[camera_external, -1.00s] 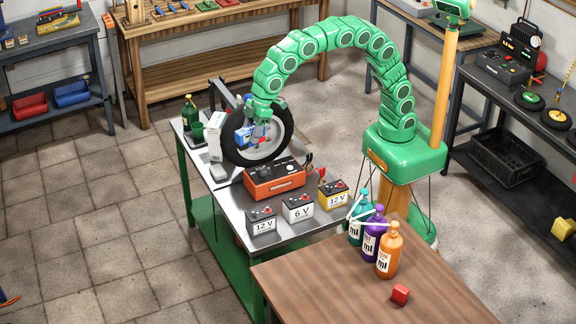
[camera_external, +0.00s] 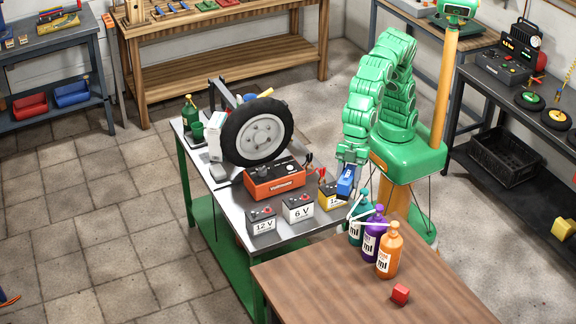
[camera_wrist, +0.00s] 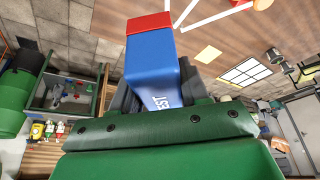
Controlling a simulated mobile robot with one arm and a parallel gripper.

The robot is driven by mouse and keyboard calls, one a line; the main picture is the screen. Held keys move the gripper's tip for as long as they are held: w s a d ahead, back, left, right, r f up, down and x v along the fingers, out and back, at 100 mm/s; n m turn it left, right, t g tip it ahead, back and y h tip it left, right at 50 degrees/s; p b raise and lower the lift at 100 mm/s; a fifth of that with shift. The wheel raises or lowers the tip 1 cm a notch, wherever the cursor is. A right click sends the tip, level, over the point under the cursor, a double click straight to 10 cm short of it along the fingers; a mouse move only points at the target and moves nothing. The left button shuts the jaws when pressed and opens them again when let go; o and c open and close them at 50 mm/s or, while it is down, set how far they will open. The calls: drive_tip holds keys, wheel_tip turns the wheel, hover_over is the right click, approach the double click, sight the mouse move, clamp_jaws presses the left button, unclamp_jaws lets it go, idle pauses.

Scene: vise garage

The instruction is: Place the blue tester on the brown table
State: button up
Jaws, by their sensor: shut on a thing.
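My gripper (camera_external: 347,170) is shut on the blue tester (camera_external: 345,182). It holds the tester in the air near the right edge of the metal table, above and behind the bottles. In the wrist view the tester (camera_wrist: 152,65) is a blue block with a red end and white lettering, gripped between dark fingers. The brown table (camera_external: 330,285) stands at the front, below and to the right of the metal table. Its top also shows in the wrist view (camera_wrist: 235,35).
The table's left part is clear. Batteries (camera_external: 298,208), a red charger (camera_external: 274,180) and a wheel (camera_external: 258,131) occupy the metal table.

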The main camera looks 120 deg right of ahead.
drive_tip(key=s+a+n+g+y, duration=0.1)
drive_tip(key=s+a+n, duration=0.2)
drive_tip(key=s+a, duration=0.9)
drive_tip(key=s+a+n+g, duration=0.1)
drive_tip(key=s+a+n, duration=0.1)
drive_tip(key=s+a, duration=0.95)
approach(442, 299)
drive_tip(key=shift+w+a+f, duration=0.15)
drive_tip(key=shift+a+f, duration=0.65)
drive_tip(key=shift+a, duration=0.05)
drive_tip(key=shift+f, duration=1.5)
drive_tip(key=o, duration=1.2)
drive_tip(key=shift+f, duration=0.1)
drive_tip(key=shift+c, duration=0.2)
